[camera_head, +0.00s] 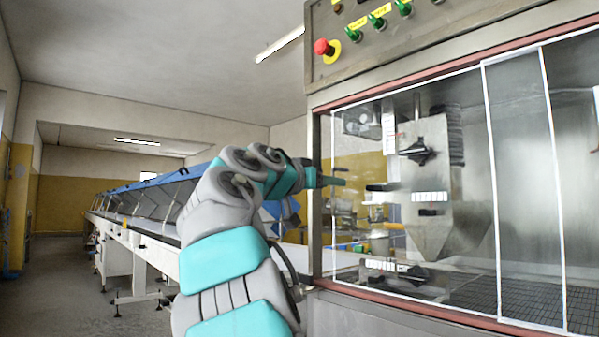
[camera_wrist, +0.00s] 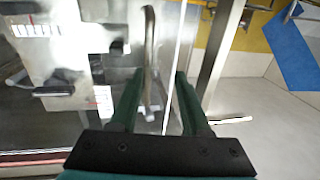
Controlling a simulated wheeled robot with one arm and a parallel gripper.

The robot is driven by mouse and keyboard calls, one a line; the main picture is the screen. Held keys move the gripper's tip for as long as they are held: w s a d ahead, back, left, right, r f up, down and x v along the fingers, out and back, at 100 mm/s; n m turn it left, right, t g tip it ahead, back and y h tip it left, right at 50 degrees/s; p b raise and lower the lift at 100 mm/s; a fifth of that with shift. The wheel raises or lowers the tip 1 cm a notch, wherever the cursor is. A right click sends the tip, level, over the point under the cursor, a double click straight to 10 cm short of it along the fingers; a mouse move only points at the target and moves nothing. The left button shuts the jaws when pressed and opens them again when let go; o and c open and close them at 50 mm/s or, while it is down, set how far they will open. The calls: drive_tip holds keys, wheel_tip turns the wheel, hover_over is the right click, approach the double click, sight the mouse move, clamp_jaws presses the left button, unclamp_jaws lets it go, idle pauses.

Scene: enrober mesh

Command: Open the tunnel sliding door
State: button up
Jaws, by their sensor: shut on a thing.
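The tunnel sliding door (camera_head: 409,90) is a clear pane with a thin white edge on the front of the steel machine. Its left edge stands close to the left post of the opening. In the wrist view, a curved metal door handle (camera_wrist: 149,50) runs upright between my two green fingers. My gripper (camera_head: 340,181) is at the left part of the door in the head view, and it also shows in the wrist view (camera_wrist: 156,92). It is shut on the handle. The handle is hard to make out in the head view.
A control panel with a red stop button (camera_head: 322,47) and green knobs is above the opening. A reddish frame (camera_head: 400,304) borders the pane. A hopper-like steel unit (camera_head: 425,190) stands behind the glass. A long conveyor (camera_head: 135,228) with blue covers runs back at left, beside open floor.

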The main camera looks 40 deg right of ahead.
drive_tip(key=v, duration=0.8)
drive_tip(key=shift+w+a+r, duration=0.2)
drive_tip(key=shift+a, duration=0.15)
drive_tip(key=shift+w+a+f, duration=0.15)
drive_tip(key=shift+w+f, duration=0.05)
idle(0.3)
